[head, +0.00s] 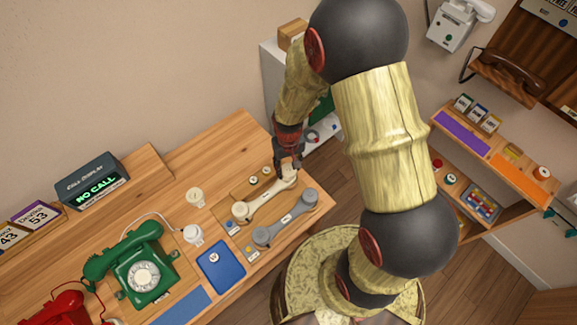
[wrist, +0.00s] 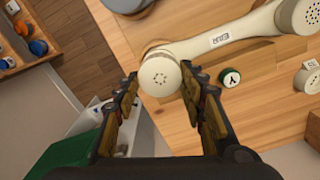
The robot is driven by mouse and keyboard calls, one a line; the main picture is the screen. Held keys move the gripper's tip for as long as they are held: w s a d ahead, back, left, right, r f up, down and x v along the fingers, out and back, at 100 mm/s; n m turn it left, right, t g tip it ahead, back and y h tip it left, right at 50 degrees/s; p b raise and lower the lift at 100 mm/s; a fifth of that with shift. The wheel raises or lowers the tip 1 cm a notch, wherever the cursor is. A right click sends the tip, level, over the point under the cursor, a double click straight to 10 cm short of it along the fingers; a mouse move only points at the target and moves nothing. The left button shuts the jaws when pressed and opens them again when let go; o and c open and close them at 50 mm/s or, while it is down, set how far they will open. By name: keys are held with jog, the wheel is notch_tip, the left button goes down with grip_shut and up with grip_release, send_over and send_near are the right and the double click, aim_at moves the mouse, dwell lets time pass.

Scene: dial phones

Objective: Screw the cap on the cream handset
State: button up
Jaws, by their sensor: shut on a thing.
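The cream handset (head: 265,203) lies on a wooden board on the desk. In the wrist view its bar (wrist: 222,40) runs to the upper right, ending in an earpiece with dark holes. A round cream cap (wrist: 160,76) with small holes is at its near end; I cannot tell how far it is threaded on. My gripper (head: 288,167) is over that end, fingers pointing down. In the wrist view my gripper (wrist: 160,88) has one finger on each side of the cap and is shut on it. The contact points are partly hidden.
A grey handset (head: 285,220) lies beside the cream one, nearer the desk's front edge. Small round pieces (head: 260,177) sit behind it. A blue pad (head: 221,265), green dial phone (head: 140,268) and call display (head: 90,180) are to the left. A shelf (head: 490,165) stands at right.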

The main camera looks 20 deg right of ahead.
jog(key=shift+f+b, duration=0.45)
jog(key=shift+f, duration=0.25)
jog(key=o, duration=1)
jog(key=shift+c, duration=0.2)
jog(key=shift+r, duration=0.15)
notch_tip(320, 180, up, 12)
